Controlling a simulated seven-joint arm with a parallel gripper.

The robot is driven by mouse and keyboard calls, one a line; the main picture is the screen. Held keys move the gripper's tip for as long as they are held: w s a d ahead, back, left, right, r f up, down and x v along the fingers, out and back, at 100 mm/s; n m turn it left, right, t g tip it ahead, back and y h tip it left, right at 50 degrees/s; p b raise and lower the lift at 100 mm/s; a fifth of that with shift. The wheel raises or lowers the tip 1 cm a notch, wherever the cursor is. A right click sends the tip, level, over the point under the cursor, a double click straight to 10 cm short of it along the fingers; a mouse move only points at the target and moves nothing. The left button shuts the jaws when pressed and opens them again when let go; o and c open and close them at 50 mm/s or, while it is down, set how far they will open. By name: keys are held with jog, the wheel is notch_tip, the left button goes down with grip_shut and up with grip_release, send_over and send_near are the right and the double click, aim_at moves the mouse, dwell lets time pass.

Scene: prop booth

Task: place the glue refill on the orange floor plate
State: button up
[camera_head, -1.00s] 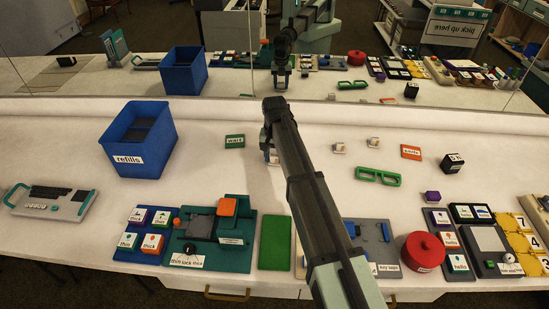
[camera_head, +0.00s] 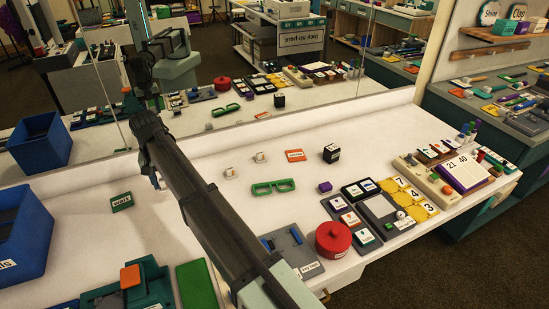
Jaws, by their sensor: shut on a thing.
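The orange plate (camera_head: 295,155), a small flat piece with a dark word I cannot read surely, lies flat and bare on the white table right of centre. I take it for the orange floor plate. My gripper (camera_head: 154,181) is at the left, just right of the green "wait" plate (camera_head: 122,202) in the picture and well left of the orange plate. My own arm mostly hides the fingers. A small pale bit shows at the tips, and the gripper is shut on it. I take it for the glue refill, though its shape is hidden.
Two small whitish pieces (camera_head: 230,173) and green glasses frames (camera_head: 273,187) lie between gripper and orange plate. A black cube (camera_head: 331,153) stands right of it. A blue bin (camera_head: 22,230) is at left, a red lidded pot (camera_head: 333,239) in front. A mirror runs behind.

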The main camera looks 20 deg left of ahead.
jog(key=w+d+m, duration=0.2)
jog(key=w+d, duration=0.4)
jog(key=w, duration=0.3)
jog(key=w+d+m, duration=0.1)
jog(key=w+d, duration=0.6)
jog(key=w, duration=0.2)
jog(key=n, duration=0.4)
send_over(296, 155)
jog(key=shift+f, duration=4.5)
jog(key=shift+f, duration=0.2)
jog(key=o, duration=1)
jog(key=shift+o, duration=0.2)
